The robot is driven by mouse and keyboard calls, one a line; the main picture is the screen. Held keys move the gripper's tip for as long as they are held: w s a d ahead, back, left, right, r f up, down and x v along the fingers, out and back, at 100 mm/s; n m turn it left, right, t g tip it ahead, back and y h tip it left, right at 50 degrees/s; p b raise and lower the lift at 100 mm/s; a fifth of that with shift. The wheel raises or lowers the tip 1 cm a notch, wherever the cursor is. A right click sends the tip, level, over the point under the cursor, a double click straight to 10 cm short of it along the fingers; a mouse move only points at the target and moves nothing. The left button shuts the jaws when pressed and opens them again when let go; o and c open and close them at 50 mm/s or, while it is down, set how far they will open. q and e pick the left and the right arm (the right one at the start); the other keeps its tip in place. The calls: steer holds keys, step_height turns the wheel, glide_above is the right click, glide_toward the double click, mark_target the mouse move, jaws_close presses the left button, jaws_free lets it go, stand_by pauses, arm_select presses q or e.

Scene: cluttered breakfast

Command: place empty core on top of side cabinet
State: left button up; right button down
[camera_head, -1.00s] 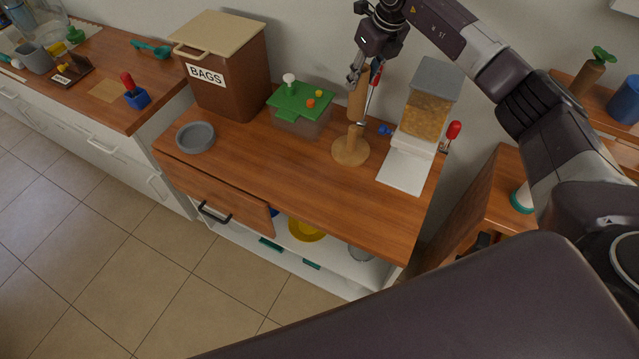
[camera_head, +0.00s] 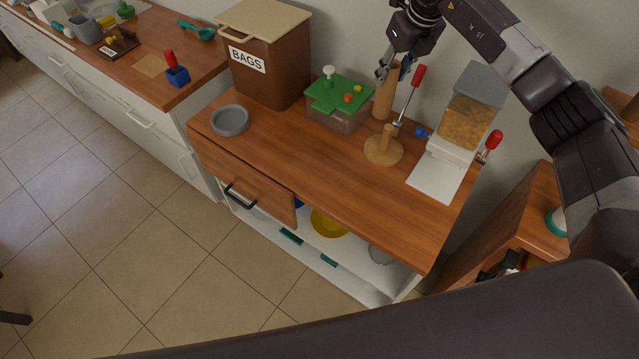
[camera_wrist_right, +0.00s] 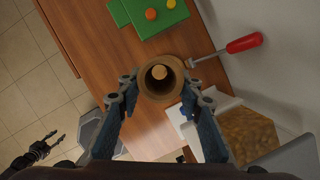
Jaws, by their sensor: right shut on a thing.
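The empty core is a brown cardboard tube (camera_head: 386,95), upright above the wooden roll holder (camera_head: 384,152) with its short peg. My right gripper (camera_head: 391,72) is shut on the tube's upper part. In the right wrist view my right gripper's fingers (camera_wrist_right: 160,88) press the core (camera_wrist_right: 160,92) from both sides, and the peg's round end shows through its bore. The core's lower end looks just above the peg in the head view. A dark gripper, seemingly my left (camera_wrist_right: 38,150), shows small over the floor. Which furniture is the side cabinet is unclear; a wooden cabinet (camera_head: 545,195) stands at right.
A green-lidded box (camera_head: 340,95), a brown BAGS bin (camera_head: 268,75), a grey bowl (camera_head: 230,121) and a cereal dispenser (camera_head: 465,120) share the counter (camera_head: 330,180). Its front is clear.

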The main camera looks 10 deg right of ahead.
steer(key=s+a+r+b, duration=0.1)
steer(key=a+r+b, duration=0.1)
steer(key=a+b, duration=0.6)
steer(key=s+a+r+b, duration=0.1)
steer(key=s+a+b, duration=0.15)
steer(key=a, duration=1.05)
step_height(320, 180, down, 19)
steer(key=p, duration=0.3)
steer(key=shift+w+d+f+m, duration=0.2)
steer(key=shift+w+m, duration=0.1)
steer(key=shift+m, duration=0.1)
steer(key=shift+f, duration=0.2)
steer(key=c, duration=1.4)
jaws_free()
steer(key=shift+r, duration=0.1)
steer(key=shift+o, duration=0.2)
